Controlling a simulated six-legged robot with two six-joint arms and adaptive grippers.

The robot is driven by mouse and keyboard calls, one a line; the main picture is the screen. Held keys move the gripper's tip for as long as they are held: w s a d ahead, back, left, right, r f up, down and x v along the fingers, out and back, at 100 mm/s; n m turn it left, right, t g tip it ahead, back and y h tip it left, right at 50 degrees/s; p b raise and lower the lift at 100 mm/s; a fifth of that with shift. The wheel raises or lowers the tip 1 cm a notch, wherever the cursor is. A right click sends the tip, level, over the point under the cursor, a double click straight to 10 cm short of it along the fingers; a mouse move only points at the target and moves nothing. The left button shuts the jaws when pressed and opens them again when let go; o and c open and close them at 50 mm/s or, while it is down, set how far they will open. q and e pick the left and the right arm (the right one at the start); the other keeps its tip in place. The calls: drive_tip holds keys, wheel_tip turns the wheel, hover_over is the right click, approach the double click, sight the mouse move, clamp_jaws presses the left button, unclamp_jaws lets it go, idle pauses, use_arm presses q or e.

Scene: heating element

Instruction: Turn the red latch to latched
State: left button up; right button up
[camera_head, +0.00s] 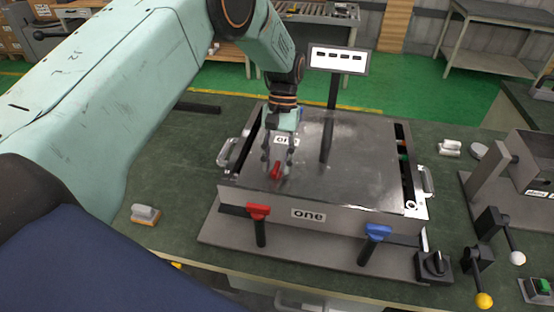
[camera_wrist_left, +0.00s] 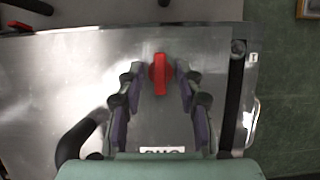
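A small red latch (camera_head: 276,171) sits on top of the grey metal plate (camera_head: 340,190). In the left wrist view the latch (camera_wrist_left: 160,75) is a narrow red bar on a round base, its long side running up and down the picture. My left gripper (camera_head: 278,160) points down over it. The wrist view shows the left gripper (camera_wrist_left: 161,85) open, with one finger on each side of the latch and a visible gap on both sides. The height of the fingertips above the plate is hard to tell. My right gripper is not in view.
A red-topped lever (camera_head: 258,212) and a blue-topped lever (camera_head: 377,232) stand at the plate's front. A dark post with a sign (camera_head: 338,60) rises behind. A black knob (camera_head: 436,264) and ball-ended levers (camera_head: 484,299) are at right. The green table at left is mostly clear.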

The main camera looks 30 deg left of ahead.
use_arm(q)
drive_tip(key=v, duration=1.2)
idle(0.3)
